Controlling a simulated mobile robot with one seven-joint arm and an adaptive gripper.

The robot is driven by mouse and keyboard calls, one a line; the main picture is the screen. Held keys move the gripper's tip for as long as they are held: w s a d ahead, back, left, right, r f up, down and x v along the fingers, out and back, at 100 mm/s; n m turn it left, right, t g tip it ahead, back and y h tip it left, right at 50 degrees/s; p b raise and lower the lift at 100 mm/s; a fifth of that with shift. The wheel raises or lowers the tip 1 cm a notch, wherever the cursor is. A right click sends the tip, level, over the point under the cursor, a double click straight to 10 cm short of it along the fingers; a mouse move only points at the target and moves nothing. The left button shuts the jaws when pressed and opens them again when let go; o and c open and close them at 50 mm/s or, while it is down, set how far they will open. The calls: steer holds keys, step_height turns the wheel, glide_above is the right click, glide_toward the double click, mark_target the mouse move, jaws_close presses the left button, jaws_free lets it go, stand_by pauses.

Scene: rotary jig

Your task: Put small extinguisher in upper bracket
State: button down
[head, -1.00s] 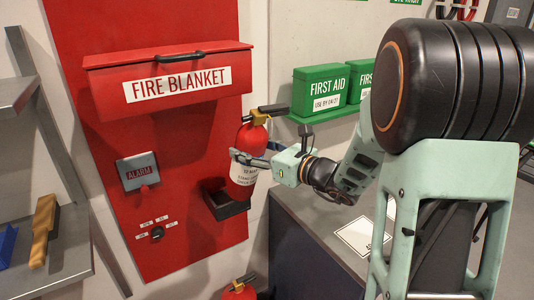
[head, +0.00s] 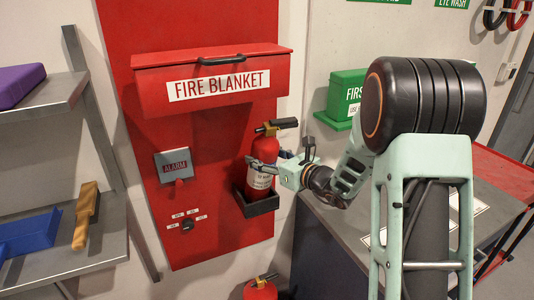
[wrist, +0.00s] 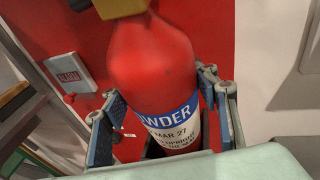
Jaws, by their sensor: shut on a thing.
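The small red extinguisher (head: 263,160) stands upright at the upper bracket (head: 259,207), a black open-topped box on the red panel. Its base appears to be inside the bracket, with the front wall hiding the bottom. My gripper (head: 268,167) is shut on the extinguisher's body, reaching in from the right. In the wrist view the extinguisher (wrist: 155,70) fills the middle, with a finger on each side around its labelled part. The black bracket shows only in part behind and below it there.
A red fire blanket box (head: 215,82) juts out above and left of the extinguisher. An alarm box (head: 173,165) sits to the left. Another extinguisher (head: 260,290) stands lower down. A grey cabinet (head: 320,240) is at right.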

mark_target(274, 156)
steer(key=w+a+r+g+p, duration=0.1)
steer(key=p, duration=0.1)
steer(key=w+a+g+h+p, duration=0.1)
steer(key=w+p, duration=0.1)
steer(key=shift+a+r+h, duration=0.1)
steer(key=shift+r+h, duration=0.2)
steer(key=shift+r, duration=0.1)
steer(key=shift+w+a+f, duration=0.1)
steer(key=shift+w+f, duration=0.05)
steer(key=shift+f, duration=1.05)
steer(key=c, duration=0.8)
jaws_free()
steer(key=shift+s+f, duration=0.2)
steer(key=shift+r, duration=0.1)
steer(key=b+v, duration=0.1)
steer(key=v, duration=1.1)
steer(key=shift+r, duration=0.1)
